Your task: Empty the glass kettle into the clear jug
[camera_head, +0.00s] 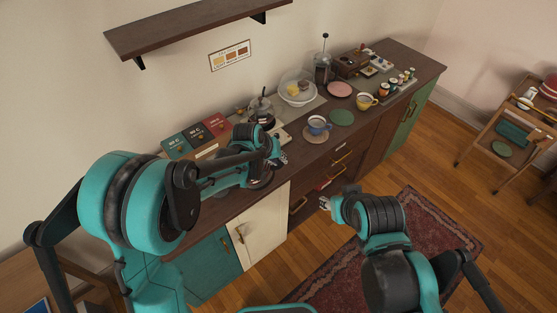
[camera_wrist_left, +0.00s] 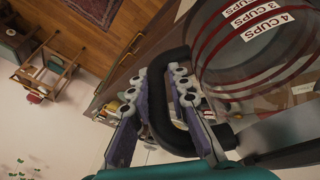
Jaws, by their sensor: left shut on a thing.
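The glass kettle (camera_head: 262,106), with a dark lid and knob, is on or just above the dark counter, behind my left gripper (camera_head: 276,156). In the left wrist view my left gripper (camera_wrist_left: 160,95) is shut on a black handle (camera_wrist_left: 165,120) of a clear vessel (camera_wrist_left: 250,55) with red lines and cup labels. I take it to be the kettle. I cannot make out the clear jug; my left arm hides part of the counter. My right gripper (camera_head: 325,202) is empty in front of the cabinets, away from the counter top; its finger opening is unclear.
A shelf (camera_head: 190,30) hangs above. A wooden cart (camera_head: 500,120) stands at the right.

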